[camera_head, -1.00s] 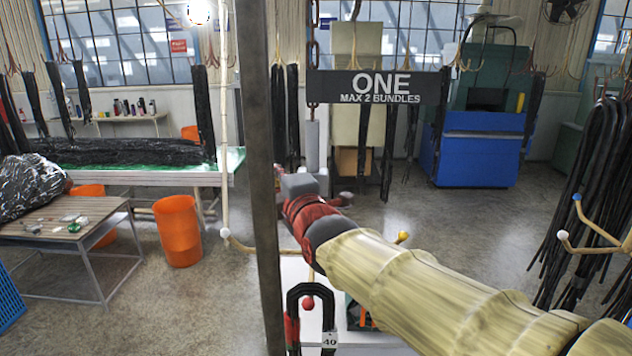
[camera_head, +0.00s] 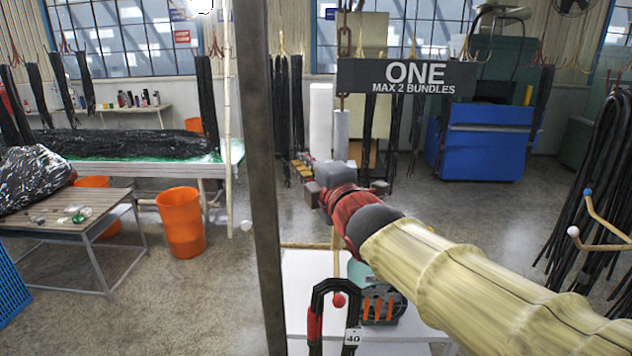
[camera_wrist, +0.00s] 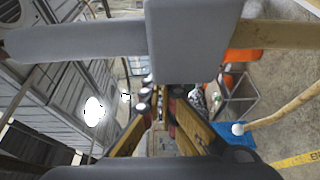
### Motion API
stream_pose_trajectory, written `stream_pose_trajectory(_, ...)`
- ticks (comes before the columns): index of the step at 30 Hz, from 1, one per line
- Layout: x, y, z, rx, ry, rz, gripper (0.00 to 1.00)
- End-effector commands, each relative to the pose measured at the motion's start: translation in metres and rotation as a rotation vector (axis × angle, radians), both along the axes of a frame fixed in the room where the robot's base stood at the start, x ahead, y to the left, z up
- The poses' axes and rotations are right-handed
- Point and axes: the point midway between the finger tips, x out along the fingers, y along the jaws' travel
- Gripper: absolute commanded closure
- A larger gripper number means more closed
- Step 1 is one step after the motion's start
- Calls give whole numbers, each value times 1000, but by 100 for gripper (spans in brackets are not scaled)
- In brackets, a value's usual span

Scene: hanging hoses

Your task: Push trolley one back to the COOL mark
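A dark sign (camera_head: 407,77) reading ONE, MAX 2 BUNDLES hangs on a chain beyond a dark upright post (camera_head: 262,190). A black hose bundle (camera_head: 320,300) with a red band and a tag marked 40 hangs low beside a red ball tip (camera_head: 339,300). My gripper (camera_head: 303,170) reaches forward below the sign, right of the post. It looks open, with yellow fingers apart in the wrist view (camera_wrist: 163,105) and nothing clearly between them. A grey bar and block (camera_wrist: 195,40) fill the top of that view. I cannot tell whether my gripper touches the trolley. No COOL mark is visible.
A slatted table (camera_head: 65,212) and orange bin (camera_head: 181,222) stand left, before a green-topped bench (camera_head: 120,168). A blue machine (camera_head: 482,150) is behind. Bare floor lies between.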

Motion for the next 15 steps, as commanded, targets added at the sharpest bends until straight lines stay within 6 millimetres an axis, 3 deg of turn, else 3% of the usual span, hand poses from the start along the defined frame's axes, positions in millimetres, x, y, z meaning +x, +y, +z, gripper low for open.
stream_pose_trajectory(15, 1, -44, 2, 0, 1, -4, 100)
